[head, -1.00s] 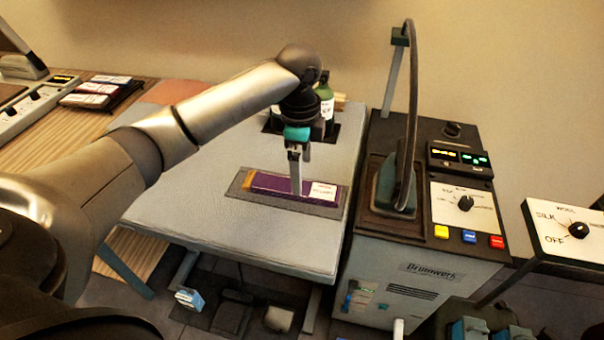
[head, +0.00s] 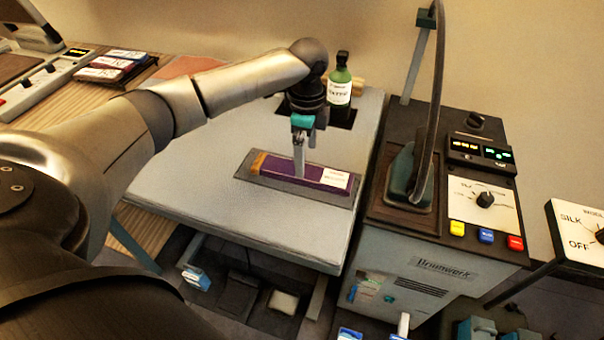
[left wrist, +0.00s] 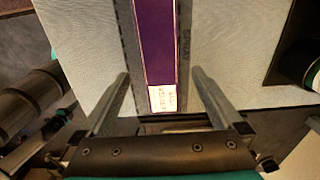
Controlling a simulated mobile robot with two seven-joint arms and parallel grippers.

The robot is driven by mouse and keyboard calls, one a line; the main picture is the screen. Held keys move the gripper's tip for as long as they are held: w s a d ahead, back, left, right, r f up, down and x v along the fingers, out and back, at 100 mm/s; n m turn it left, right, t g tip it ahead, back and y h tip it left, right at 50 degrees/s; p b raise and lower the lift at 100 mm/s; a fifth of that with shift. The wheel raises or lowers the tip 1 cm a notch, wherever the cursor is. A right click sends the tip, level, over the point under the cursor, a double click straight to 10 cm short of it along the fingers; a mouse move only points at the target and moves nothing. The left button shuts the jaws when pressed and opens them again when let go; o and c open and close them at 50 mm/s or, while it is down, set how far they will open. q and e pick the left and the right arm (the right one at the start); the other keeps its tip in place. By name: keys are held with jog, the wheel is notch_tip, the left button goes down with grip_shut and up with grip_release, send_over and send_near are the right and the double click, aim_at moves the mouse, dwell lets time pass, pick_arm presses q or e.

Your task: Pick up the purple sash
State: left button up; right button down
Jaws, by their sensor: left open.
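The purple sash (head: 300,171) lies folded flat as a long strip on a dark grey mat (head: 268,180) on the pale table. It has a gold end at left and a white label at right. My left gripper (head: 299,172) points down at the sash in the head view, one finger hiding part of it. In the left wrist view the sash (left wrist: 154,45) runs away between the two spread fingers of the gripper (left wrist: 158,75), its label end nearest. The gripper is open and empty; I cannot tell its exact height. My right gripper is not in view.
A green bottle (head: 339,85) stands behind the sash on a dark pad. To the right is a grey machine (head: 440,262) with a tall curved arm and an iron (head: 402,170). Bare table (head: 215,155) lies left of the mat.

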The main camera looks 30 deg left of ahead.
aim_at(307, 172)
pick_arm(q)
notch_tip(307, 172, down, 5)
jog(key=shift+d+f+b, duration=0.1)
jog(key=shift+b, duration=0.45)
jog(key=shift+c, duration=0.2)
jog(key=c, duration=1.3)
